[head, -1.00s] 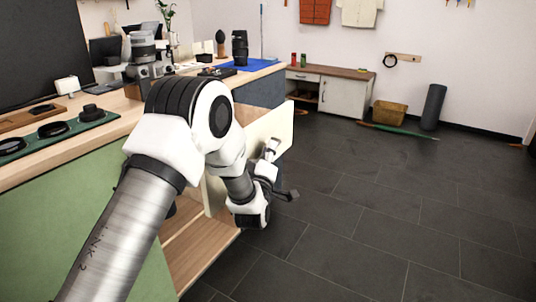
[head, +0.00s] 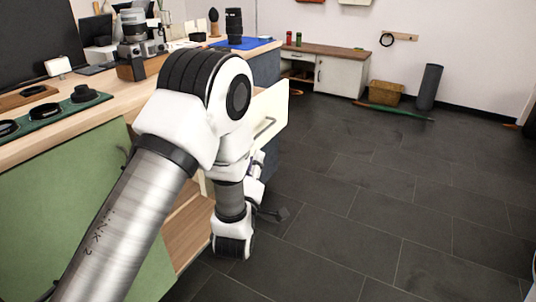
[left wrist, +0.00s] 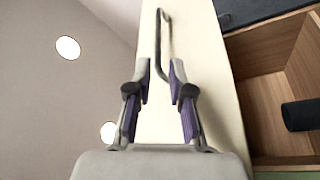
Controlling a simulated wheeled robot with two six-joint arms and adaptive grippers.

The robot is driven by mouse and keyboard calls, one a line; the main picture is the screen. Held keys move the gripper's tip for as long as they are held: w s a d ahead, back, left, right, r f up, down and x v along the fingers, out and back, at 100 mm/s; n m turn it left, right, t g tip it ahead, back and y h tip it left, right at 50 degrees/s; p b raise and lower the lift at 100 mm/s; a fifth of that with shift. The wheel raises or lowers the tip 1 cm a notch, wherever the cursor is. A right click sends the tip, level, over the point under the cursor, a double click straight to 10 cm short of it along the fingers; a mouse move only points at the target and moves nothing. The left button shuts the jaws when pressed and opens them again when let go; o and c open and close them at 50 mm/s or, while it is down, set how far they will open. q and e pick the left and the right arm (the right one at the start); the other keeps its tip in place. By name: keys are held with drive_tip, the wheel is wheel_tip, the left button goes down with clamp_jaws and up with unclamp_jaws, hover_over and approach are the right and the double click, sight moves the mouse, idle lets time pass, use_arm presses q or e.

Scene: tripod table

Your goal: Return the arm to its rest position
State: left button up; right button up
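My left arm comes in from the lower left of the head view and bends down beside the bench. My left gripper (head: 258,163) is partly hidden behind its wrist links, just below the bar handle (head: 265,129) on a cream drawer front (head: 270,108). In the left wrist view the gripper (left wrist: 161,68) is open, its purple-lined fingers apart. The handle (left wrist: 161,32) runs up between and beyond the fingertips, along the cream front (left wrist: 205,70). I cannot tell whether a finger touches it. My right gripper is not in view.
The drawer stands open; its wooden inside (left wrist: 262,105) holds a dark cylinder (left wrist: 302,114). The bench top (head: 130,88) carries a camera, lenses and a green mat (head: 58,112). A low cabinet (head: 340,76) stands at the back. The dark tiled floor (head: 390,200) at the right is clear.

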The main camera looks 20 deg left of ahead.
use_arm(q)
drive_tip(key=shift+f, duration=0.1)
drive_tip(key=s+f+m+g+h, duration=0.15)
drive_tip(key=s+f+g, duration=0.3)
drive_tip(key=f, duration=0.75)
drive_tip(key=s+f+m+g+h, duration=0.15)
drive_tip(key=s+f+g, duration=0.35)
drive_tip(key=f, duration=0.8)
drive_tip(key=s+d+f+m+g+h, duration=0.15)
drive_tip(key=s+f+m+g, duration=0.25)
drive_tip(key=s, duration=0.4)
drive_tip(key=s+d+f+m+g, duration=0.2)
drive_tip(key=s+f+m+g, duration=0.15)
drive_tip(key=s, duration=0.55)
drive_tip(key=s+d+f+m+g+h, duration=0.1)
drive_tip(key=s+f+m+g, duration=0.25)
drive_tip(key=s, duration=0.45)
wheel_tip(320, 180, up, 30)
drive_tip(key=p, duration=3)
drive_tip(key=shift+w+r+t+p, duration=0.2)
drive_tip(key=shift+r+t+p, duration=0.05)
drive_tip(key=shift+t+p, duration=0.1)
